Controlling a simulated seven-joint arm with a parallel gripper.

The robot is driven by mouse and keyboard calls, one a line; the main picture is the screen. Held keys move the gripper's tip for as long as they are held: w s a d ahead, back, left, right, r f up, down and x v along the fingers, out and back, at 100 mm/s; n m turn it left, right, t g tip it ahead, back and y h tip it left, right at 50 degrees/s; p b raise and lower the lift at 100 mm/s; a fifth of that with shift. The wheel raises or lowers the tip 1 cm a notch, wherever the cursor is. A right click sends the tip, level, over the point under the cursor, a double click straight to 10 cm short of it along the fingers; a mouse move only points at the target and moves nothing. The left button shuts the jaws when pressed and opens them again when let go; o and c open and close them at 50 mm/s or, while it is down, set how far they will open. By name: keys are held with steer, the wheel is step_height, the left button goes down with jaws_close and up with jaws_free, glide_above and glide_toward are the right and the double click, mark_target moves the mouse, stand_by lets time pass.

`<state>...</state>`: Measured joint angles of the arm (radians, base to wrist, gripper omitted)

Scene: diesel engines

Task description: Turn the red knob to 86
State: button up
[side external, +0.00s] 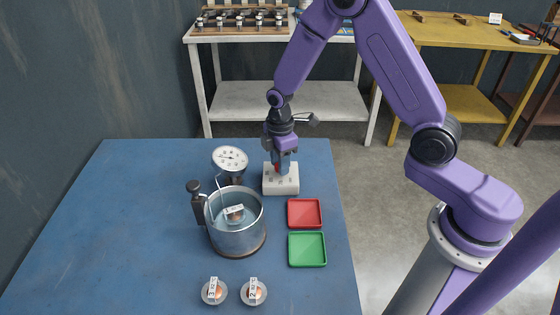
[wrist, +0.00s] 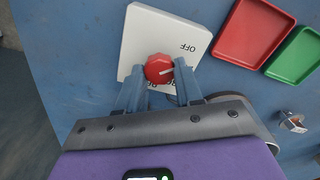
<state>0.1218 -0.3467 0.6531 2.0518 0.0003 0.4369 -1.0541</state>
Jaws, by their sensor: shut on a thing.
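The red knob (wrist: 158,69) sits on a white control box (wrist: 196,36) on the blue table. My gripper (wrist: 158,78) points down over the box and is shut on the knob, one finger on each side. In the side view my gripper (side external: 279,166) is above the white box (side external: 282,186), and the knob is mostly hidden by the fingers.
A metal pot (side external: 238,235) with liquid and a labelled part stands left of the box, near a round dial gauge (side external: 230,160). A red tray (side external: 304,225) and a green tray (side external: 307,264) lie nearer the front. Two labelled discs (side external: 254,293) lie at the front. The table's left is clear.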

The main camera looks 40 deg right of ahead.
steer(key=m, duration=0.8)
steer(key=shift+w+m, duration=0.1)
steer(key=shift+m, duration=0.2)
steer(key=m, duration=0.4)
steer(key=shift+d+m, duration=0.1)
steer(key=shift+m, duration=1.8)
steer(key=o, duration=1)
steer(key=shift+o, duration=0.2)
step_height(320, 180, up, 18)
steer(key=shift+f, duration=0.25)
